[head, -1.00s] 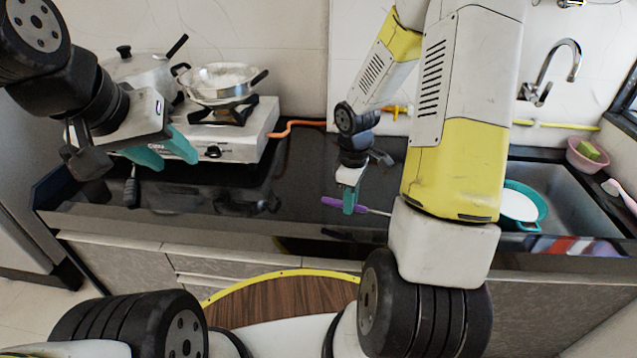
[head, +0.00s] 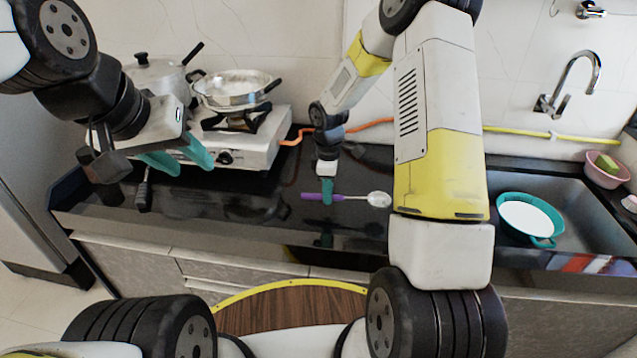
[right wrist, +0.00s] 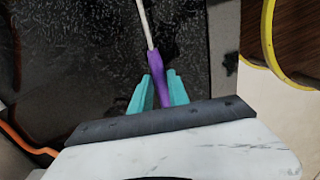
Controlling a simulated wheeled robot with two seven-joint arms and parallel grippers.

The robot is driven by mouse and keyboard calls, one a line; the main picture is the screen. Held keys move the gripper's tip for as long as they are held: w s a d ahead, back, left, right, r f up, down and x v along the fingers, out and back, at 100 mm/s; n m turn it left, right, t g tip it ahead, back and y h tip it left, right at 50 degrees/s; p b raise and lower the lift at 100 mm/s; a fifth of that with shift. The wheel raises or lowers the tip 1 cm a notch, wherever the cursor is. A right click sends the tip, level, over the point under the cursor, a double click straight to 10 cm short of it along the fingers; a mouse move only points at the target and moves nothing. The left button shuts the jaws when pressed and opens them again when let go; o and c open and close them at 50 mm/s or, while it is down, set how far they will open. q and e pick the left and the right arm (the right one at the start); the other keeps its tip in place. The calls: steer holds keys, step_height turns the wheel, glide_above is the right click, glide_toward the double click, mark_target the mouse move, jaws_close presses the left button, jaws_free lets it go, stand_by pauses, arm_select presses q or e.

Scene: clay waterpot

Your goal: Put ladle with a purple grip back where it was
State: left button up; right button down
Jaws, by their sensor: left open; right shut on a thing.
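The ladle with a purple grip (head: 352,197) lies level over the black counter, its silver bowl pointing right in the head view. My right gripper (head: 326,197) is shut on its purple grip. In the right wrist view the purple grip (right wrist: 156,70) sits between the teal fingers (right wrist: 158,88) and the shaft runs away upward. I cannot tell whether the ladle touches the counter. My left gripper (head: 180,162) is open and empty, in front of the stove at the left.
A white gas stove (head: 262,140) carries a pan (head: 236,90) and a lidded pot (head: 158,80). A black-handled utensil (head: 144,192) lies below my left gripper. The sink (head: 570,205) at right holds a teal strainer (head: 530,218). The counter's middle is partly bare.

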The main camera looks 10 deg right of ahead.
steer(key=shift+w+a, duration=0.35)
steer(key=shift+w, duration=0.1)
steer(key=shift+f, duration=1.8)
steer(key=shift+f, duration=0.15)
steer(key=c, duration=1.3)
jaws_free()
steer(key=shift+o, duration=0.2)
